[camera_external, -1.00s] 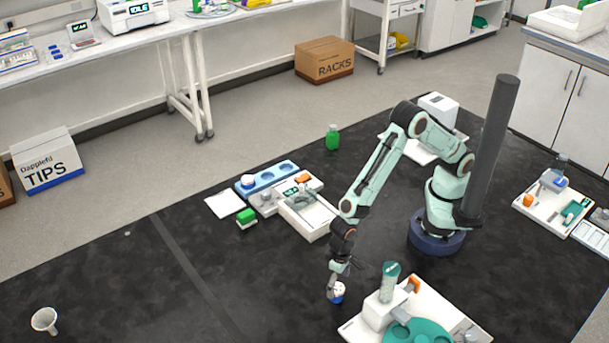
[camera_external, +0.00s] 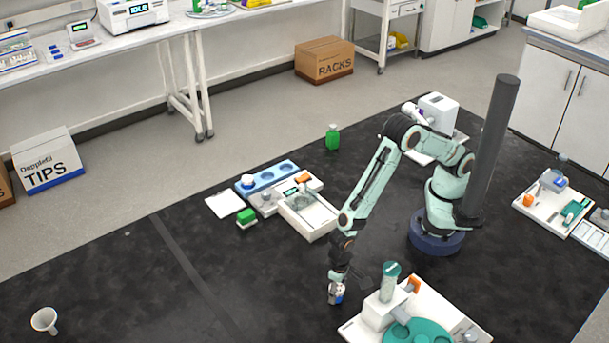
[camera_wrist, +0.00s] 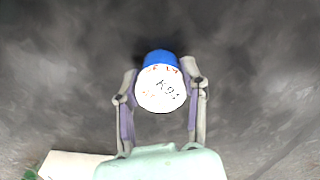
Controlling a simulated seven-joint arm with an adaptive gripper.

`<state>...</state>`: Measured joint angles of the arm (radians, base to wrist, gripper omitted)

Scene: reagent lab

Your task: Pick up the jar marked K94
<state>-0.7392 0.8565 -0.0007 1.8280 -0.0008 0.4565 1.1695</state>
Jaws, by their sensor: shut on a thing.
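A small jar with a white top and blue side (camera_wrist: 161,88) sits between the fingers in the wrist view. Its top carries dark writing that starts with K; the rest is too blurred to read surely. Smaller orange marks surround it. In the external view the jar (camera_external: 336,296) shows small under my gripper (camera_external: 336,283), partly covered by the fingers. My gripper (camera_wrist: 160,97) is shut on the jar, a finger on each side. I cannot tell whether the jar is clear of the dark mat.
A white station with a green disc (camera_external: 380,316) and an upright green-capped tube (camera_external: 389,283) stands close to the right. A funnel (camera_external: 45,320) lies far left. Mat left of my gripper is clear.

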